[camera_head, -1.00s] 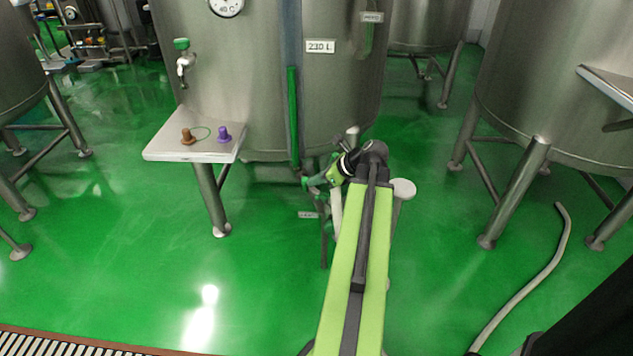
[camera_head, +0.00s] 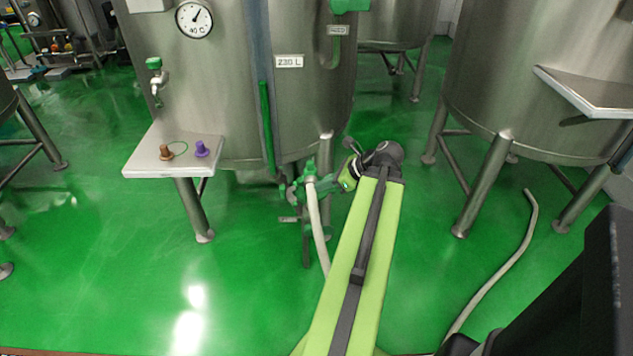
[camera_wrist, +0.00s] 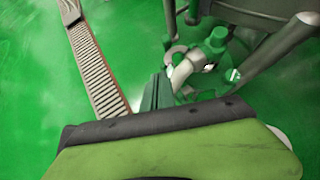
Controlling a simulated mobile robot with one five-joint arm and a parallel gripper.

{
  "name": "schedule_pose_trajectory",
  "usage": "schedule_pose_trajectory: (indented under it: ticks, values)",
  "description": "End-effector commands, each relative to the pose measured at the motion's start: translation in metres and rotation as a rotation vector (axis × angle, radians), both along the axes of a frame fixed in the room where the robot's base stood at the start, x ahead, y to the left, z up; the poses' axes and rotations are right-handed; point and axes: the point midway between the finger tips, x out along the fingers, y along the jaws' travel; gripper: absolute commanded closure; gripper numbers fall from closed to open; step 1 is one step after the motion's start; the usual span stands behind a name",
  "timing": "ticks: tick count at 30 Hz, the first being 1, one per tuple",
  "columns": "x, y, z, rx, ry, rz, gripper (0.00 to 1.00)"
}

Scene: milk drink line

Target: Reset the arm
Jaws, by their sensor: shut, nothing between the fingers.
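My green arm reaches up the middle of the head view. Its wrist bends left, and my gripper (camera_head: 345,182) is beside a valve with a green handle (camera_head: 308,176) under the middle tank. The gripper is small there, and I cannot tell from this view whether it touches the valve. A pale hose (camera_head: 318,225) hangs from the valve and passes behind my arm. The wrist view shows the valve's green knob (camera_wrist: 216,40) and pale pipe just beyond my gripper (camera_wrist: 158,100). The gripper is shut with nothing held.
The middle steel tank (camera_head: 220,90) has a side shelf (camera_head: 150,162) with a brown knob (camera_head: 166,152) and a purple knob (camera_head: 201,149). Another tank (camera_head: 520,90) stands right. A loose hose (camera_head: 510,262) lies on the floor. A drain grate (camera_wrist: 92,65) shows in the wrist view.

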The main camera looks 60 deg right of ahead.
Motion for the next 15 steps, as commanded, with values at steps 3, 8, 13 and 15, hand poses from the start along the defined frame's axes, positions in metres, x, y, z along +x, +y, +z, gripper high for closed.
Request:
schedule_pose_trajectory:
  ticks: [3, 8, 13, 15]
  values:
    - [0.0, 0.0, -0.001, 0.0, 0.0, 0.001, 1.0]
    - [0.004, 0.003, -0.001, 0.0, 0.0, 0.009, 1.0]
    - [0.068, 0.055, -0.001, 0.0, 0.0, 0.154, 1.0]
    - [0.111, 0.099, -0.001, 0.0, 0.0, 0.26, 1.0]
